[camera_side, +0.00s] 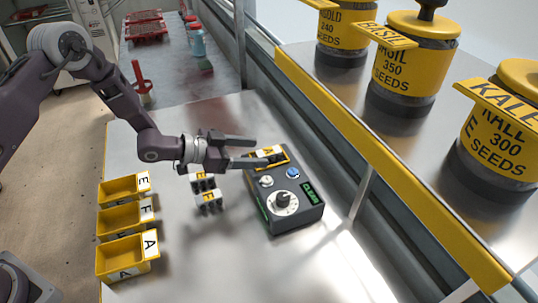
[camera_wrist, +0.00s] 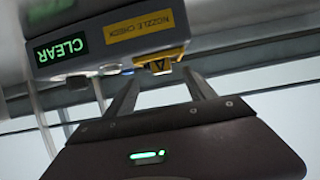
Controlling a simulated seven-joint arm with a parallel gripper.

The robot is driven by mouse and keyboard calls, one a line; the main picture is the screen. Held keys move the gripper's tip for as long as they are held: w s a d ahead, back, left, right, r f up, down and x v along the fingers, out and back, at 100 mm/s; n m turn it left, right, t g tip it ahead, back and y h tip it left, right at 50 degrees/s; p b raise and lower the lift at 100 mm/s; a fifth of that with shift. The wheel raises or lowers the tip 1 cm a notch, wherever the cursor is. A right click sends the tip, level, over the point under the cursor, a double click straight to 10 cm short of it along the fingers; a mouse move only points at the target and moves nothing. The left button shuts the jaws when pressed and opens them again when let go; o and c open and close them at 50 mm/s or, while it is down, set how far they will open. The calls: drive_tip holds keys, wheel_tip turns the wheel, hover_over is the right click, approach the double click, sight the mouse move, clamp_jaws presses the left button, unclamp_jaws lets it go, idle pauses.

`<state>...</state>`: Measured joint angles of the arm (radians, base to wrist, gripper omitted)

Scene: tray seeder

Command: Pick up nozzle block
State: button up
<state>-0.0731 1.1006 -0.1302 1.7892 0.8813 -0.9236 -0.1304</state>
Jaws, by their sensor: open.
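A nozzle block marked A (camera_side: 267,151) sits in a yellow-framed slot at the back of the dark control box (camera_side: 285,222). My gripper (camera_side: 260,151) is open, its fingers pointing right towards that block. In the wrist view, block A (camera_wrist: 160,66) shows ahead, between the open fingers of my gripper (camera_wrist: 159,78). No contact can be made out. Two more dark nozzle blocks with yellow labels, one marked E (camera_side: 203,183) and one marked F (camera_side: 208,201), stand on the metal bench below my wrist in the side view.
Three yellow bins, E (camera_side: 119,193), F (camera_side: 120,217) and A (camera_side: 122,259), stand at the left. The box has a dial (camera_side: 284,202) and a green CLEAR display (camera_wrist: 62,50). Yellow seed drums (camera_side: 412,62) stand behind a raised yellow rail (camera_side: 390,165). The front bench is clear.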

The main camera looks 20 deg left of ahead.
sight(271, 152)
drive_tip(key=x, duration=0.3)
drive_tip(key=shift+w+d, duration=0.2)
drive_tip(key=shift+d, duration=0.05)
clamp_jaws()
wheel_tip(271, 152, up, 10)
idle(0.3)
